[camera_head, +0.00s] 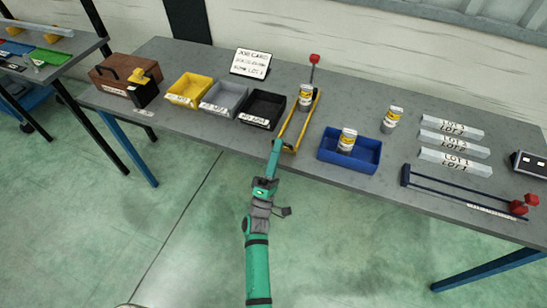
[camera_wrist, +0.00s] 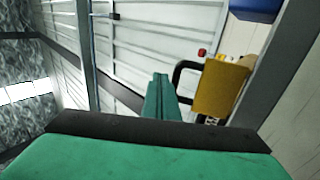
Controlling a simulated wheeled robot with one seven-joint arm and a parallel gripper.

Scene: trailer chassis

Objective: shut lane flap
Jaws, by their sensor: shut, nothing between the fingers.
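The lane is a pair of yellow rails (camera_head: 300,122) running from the back of the bench to its front edge. A white and yellow can (camera_head: 305,97) stands at its far end. A small yellow piece (camera_head: 289,149) at the near end looks like the flap; whether it is open or shut is too small to tell. My gripper (camera_head: 276,144) is at the bench's front edge, just left of the lane's near end; contact cannot be told. In the wrist view its green fingers (camera_wrist: 161,96) are together and empty. A yellow block (camera_wrist: 222,88) with a black loop appears right of them.
Yellow (camera_head: 187,90), grey (camera_head: 223,97) and black (camera_head: 262,109) bins stand left of the lane. A blue tray (camera_head: 350,153) holding a can is to the right. A red-knobbed lever (camera_head: 314,60) rises behind. Lot bars and a second railed fixture (camera_head: 460,195) lie farther right.

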